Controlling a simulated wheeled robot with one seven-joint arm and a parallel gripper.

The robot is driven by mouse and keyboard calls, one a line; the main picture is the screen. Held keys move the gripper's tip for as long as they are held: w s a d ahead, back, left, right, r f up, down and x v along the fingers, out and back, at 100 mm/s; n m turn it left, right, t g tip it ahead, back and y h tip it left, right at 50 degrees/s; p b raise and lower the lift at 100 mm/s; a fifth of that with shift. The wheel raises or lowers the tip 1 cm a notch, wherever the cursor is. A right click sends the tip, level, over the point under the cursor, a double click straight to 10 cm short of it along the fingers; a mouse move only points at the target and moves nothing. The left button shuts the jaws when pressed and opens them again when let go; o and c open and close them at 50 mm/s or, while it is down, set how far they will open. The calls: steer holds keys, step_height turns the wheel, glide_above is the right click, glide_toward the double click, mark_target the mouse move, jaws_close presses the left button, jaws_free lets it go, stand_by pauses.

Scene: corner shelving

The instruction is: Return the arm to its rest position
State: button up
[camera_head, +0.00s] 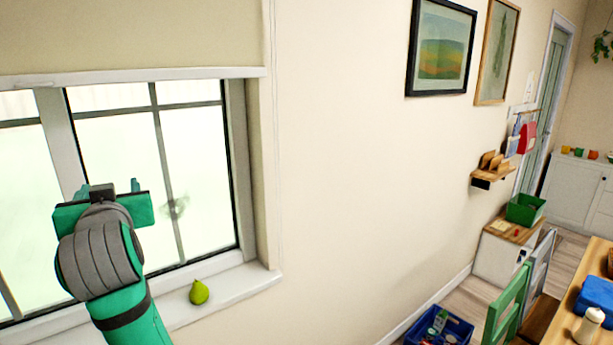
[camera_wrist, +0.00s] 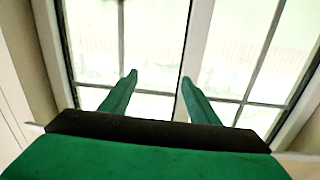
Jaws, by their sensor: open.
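My arm, green with a grey joint, rises at the lower left of the head view in front of the window (camera_head: 190,190). My gripper (camera_wrist: 157,80) is open in the wrist view, its two green fingers apart with nothing between them. The window panes show behind the fingers. In the head view my gripper (camera_head: 105,188) is partly hidden behind my own wrist. A green pear-like fruit (camera_head: 199,292) sits on the white windowsill (camera_head: 240,284), to the right of my arm and apart from it.
The wall right of the window is bare up to two framed pictures (camera_head: 441,48). A blue crate (camera_head: 455,328) with items stands on the floor. A green chair (camera_head: 507,305) and a wooden table (camera_head: 565,320) are at the lower right. A small shelf (camera_head: 490,175) juts from the wall.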

steer(key=w+d+f+m+h, duration=0.1)
steer(key=w+d+f, duration=0.1)
steer(key=f, duration=0.5)
steer(key=w+d+f, duration=0.2)
steer(key=f, duration=0.6)
steer(key=s+d+f+m+t+h, duration=0.1)
steer(key=s+d+f, duration=0.1)
steer(key=d+f, duration=0.55)
steer(key=s+d+f+m+h, duration=0.1)
steer(key=s+d+f+h, duration=0.2)
steer(key=f, duration=0.8)
steer(key=s+d+f+m+t, duration=0.1)
steer(key=s+d+f, duration=0.1)
steer(key=d+f, duration=0.65)
steer(key=s+d+f+m+h, duration=0.1)
steer(key=s+d+f+h, duration=0.1)
steer(key=s+d+f, duration=0.55)
steer(key=s+d+f+m+h, duration=0.1)
steer(key=s+d+f, duration=0.3)
steer(key=s, duration=0.6)
steer(key=s+d+h, duration=0.1)
steer(key=s+d, duration=0.1)
steer(key=s, duration=0.7)
steer(key=s+d+h, duration=0.1)
steer(key=s+d, duration=0.2)
steer(key=s, duration=0.7)
steer(key=shift+d+r+m+g+h, duration=0.25)
steer(key=shift+r+m+g+h, duration=0.05)
steer(key=shift+r+m, duration=0.1)
steer(key=shift+c, duration=0.4)
